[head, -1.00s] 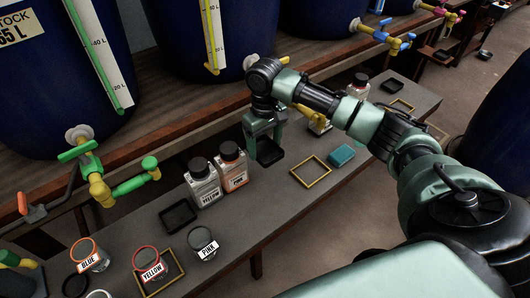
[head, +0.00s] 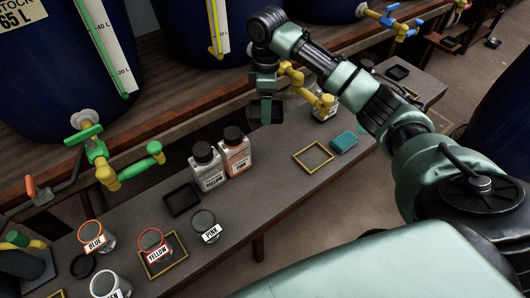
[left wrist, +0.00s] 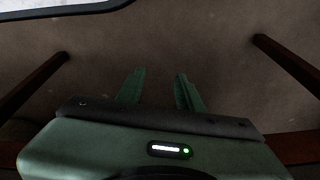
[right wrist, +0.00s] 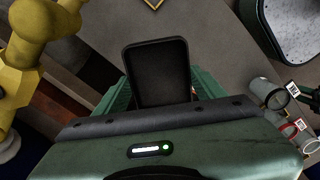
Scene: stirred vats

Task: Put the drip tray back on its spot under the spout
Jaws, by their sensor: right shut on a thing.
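A black drip tray (head: 277,115) is held by my right gripper (head: 266,120), close beside the yellow tap (head: 298,80) of the middle vat. In the right wrist view the tray (right wrist: 158,72) fills the space between the green fingers, its open side facing the camera. I cannot tell whether it touches the bench. A bare yellow square outline (head: 313,157) lies on the bench, nearer than the tap. My left gripper (left wrist: 160,76) is open and empty above the floor, and is outside the head view.
Another black tray (head: 182,199) and labelled jars (head: 151,245) stand to the left, below the green tap (head: 112,170). A blue sponge (head: 343,143) lies beside the bare outline.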

